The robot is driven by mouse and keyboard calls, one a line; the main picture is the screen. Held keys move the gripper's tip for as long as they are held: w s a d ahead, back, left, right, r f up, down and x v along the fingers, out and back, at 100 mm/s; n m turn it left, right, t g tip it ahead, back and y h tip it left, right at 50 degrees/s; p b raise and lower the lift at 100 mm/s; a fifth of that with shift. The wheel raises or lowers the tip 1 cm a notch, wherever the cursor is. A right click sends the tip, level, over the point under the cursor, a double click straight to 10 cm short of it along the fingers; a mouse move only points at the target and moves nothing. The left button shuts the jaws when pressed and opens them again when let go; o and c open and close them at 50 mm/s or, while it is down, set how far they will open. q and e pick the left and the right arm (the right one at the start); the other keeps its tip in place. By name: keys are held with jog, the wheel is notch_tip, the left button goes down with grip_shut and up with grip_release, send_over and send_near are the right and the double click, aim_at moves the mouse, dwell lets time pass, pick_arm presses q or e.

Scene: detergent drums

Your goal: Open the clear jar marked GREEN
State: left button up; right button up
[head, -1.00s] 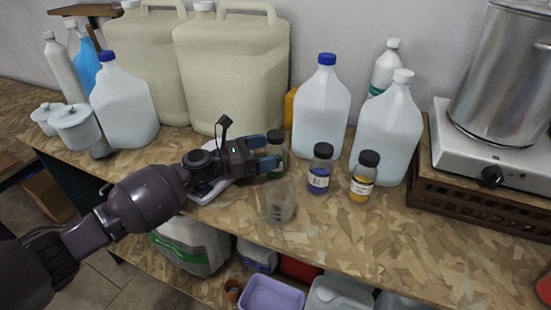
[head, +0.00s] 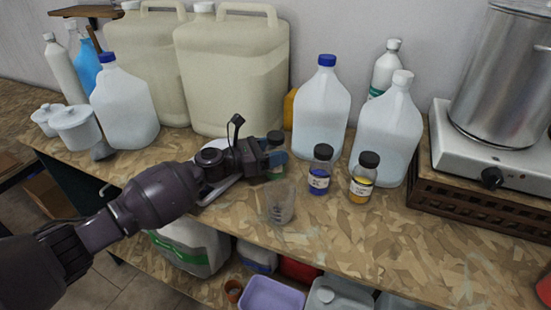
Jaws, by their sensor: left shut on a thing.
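The clear jar (head: 276,176) with green contents and a black lid (head: 275,136) stands upright on the worktop, left of two similar jars. Its label is hidden or too small to read. My left gripper (head: 274,157) is shut on this jar from the left, below the lid; the fingers cover its middle. The lid is on. My right gripper is not in view.
A blue-content jar (head: 319,172) and a yellow-content jar (head: 363,178) stand to the right. An empty clear beaker (head: 278,205) stands just in front. Jugs (head: 322,110) and large drums (head: 235,75) crowd behind. The front right worktop (head: 420,240) is clear.

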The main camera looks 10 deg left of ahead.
aim_at(274, 135)
pick_arm(q)
jog(key=shift+r, duration=0.2)
notch_tip(274, 135, up, 8)
jog(key=shift+r+p, duration=0.1)
jog(key=shift+p, duration=0.8)
notch_tip(274, 135, up, 12)
jog(key=p, duration=0.2)
jog(key=shift+f, duration=0.25)
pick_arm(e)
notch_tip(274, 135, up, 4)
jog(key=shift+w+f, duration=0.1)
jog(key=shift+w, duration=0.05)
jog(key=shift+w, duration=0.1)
